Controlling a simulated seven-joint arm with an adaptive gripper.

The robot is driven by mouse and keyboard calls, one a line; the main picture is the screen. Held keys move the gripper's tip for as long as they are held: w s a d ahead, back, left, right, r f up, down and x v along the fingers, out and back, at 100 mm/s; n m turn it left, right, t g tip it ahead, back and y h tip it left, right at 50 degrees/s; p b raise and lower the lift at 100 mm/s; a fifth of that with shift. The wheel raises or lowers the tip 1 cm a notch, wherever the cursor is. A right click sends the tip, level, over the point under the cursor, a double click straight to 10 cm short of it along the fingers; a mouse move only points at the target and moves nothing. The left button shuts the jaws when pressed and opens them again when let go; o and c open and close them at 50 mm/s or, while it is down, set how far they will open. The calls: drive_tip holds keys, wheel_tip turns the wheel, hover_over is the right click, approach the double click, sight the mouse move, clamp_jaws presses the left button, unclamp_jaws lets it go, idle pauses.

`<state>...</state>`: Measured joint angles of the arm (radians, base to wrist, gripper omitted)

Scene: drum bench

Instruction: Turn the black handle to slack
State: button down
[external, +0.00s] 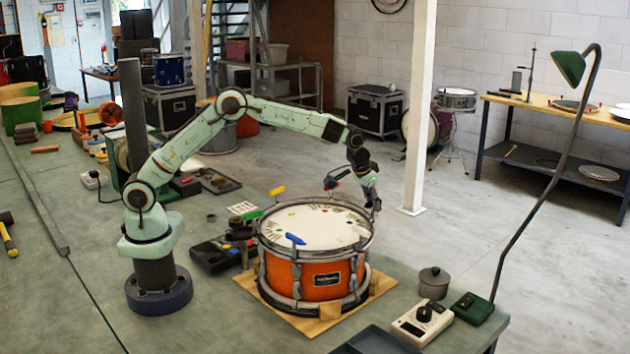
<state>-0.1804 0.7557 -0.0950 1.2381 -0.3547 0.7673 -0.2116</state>
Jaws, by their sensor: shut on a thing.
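An orange drum (323,281) with a pale head and a metal rim stands on a wooden board on the bench. Coloured handles stand around its rim: a blue one (295,239) at the front, a yellow one (277,191) at the back left, a green one (253,214) at the left and a red one (339,175) at the back. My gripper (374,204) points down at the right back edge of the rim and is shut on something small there. The black handle is not clear to see; it seems to be between the fingers, largely hidden by them.
A grey lidded pot (434,282), a cream box with a dial (422,323) and a green box (473,308) stand right of the drum. A lamp (570,67) on a long bent stem rises at the bench's right edge. Dark trays and small parts lie left of the drum.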

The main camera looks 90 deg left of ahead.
drive_tip(key=shift+n, duration=0.5)
drive_tip(key=shift+g, duration=0.3)
drive_tip(key=c, duration=1.1)
unclamp_jaws()
drive_tip(key=v, duration=1.2)
drive_tip(key=shift+d, duration=0.1)
